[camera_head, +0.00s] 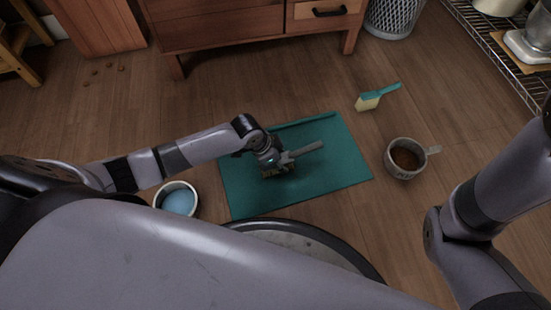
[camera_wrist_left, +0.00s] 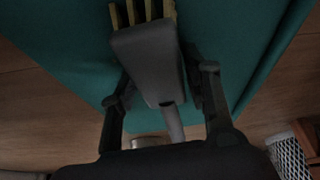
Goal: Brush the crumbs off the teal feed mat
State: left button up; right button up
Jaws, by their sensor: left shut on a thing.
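The teal feed mat (camera_head: 338,170) lies on the wooden floor, and it also fills much of the left wrist view (camera_wrist_left: 60,45). My left gripper (camera_head: 273,160) is over the mat's left half, shut on a grey brush (camera_head: 307,149). In the left wrist view the grey brush (camera_wrist_left: 150,60) sits between the fingers of my left gripper (camera_wrist_left: 162,75), its yellowish bristles at the top. I cannot tell whether the bristles touch the mat. I cannot make out crumbs on the mat. My right arm shows at the right, but its gripper is out of view.
A teal-handled brush (camera_head: 378,96) lies beyond the mat. A bowl of brown feed (camera_head: 404,170) stands right of it, a bowl of blue water (camera_head: 178,200) left. Brown bits (camera_head: 109,69) lie at far left. A wooden cabinet (camera_head: 235,45) and wire shelf (camera_head: 490,45) border the floor.

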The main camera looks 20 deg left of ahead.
pick_arm(q)
jog(key=shift+w+r, duration=0.1)
jog(key=shift+s+a+p, duration=0.7)
jog(key=shift+a+p, duration=0.15)
jog(key=shift+p, duration=0.1)
jog(key=shift+s+a, duration=0.2)
jog(key=shift+a, duration=0.05)
jog(key=shift+s+a+f, duration=0.1)
jog(key=shift+f, duration=0.1)
jog(key=shift+s+a, duration=0.1)
